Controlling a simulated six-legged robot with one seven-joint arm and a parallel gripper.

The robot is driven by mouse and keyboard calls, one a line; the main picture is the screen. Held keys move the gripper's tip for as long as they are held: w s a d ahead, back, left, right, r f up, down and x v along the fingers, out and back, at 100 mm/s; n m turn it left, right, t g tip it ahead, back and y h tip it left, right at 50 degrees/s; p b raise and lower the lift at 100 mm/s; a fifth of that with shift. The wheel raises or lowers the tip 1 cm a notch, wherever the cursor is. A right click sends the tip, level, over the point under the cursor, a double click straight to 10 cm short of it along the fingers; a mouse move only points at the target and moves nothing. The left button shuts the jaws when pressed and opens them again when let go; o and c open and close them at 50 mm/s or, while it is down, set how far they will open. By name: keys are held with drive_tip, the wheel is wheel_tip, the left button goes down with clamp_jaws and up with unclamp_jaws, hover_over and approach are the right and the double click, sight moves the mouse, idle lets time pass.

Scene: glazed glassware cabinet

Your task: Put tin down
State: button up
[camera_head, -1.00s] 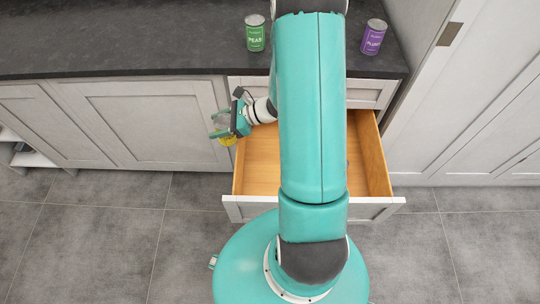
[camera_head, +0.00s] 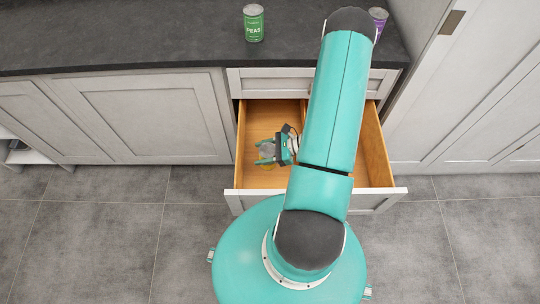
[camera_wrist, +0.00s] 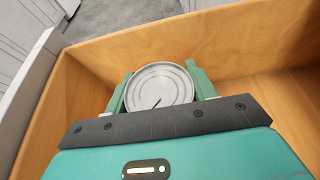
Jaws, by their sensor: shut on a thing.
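My gripper (camera_head: 265,152) is shut on a tin (camera_wrist: 160,86), whose round silver end faces the wrist camera between the two green fingers. In the head view the tin (camera_head: 268,150) shows only in part, with a bit of yellow at its lower side. My gripper and the tin are over or inside the left part of an open wooden drawer (camera_head: 248,178). In the wrist view the drawer's wooden walls (camera_wrist: 100,63) stand around them. I cannot tell whether the tin touches the drawer floor.
A green peas tin (camera_head: 253,23) stands on the dark countertop (camera_head: 150,38). A purple tin (camera_head: 379,18) there is partly hidden behind my arm. A divider (camera_head: 303,112) shows inside the drawer. Closed cabinet doors (camera_head: 150,120) are to the left.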

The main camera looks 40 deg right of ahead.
wheel_tip(320, 180, down, 9)
drive_tip(key=shift+w+r, duration=0.1)
idle(0.3)
drive_tip(key=o, duration=1.2)
drive_tip(key=shift+f, duration=0.2)
drive_tip(key=shift+r, duration=0.1)
drive_tip(key=shift+d+r, duration=0.15)
drive_tip(key=v, duration=1.1)
drive_tip(key=shift+s+d, duration=0.2)
drive_tip(key=shift+s, duration=0.15)
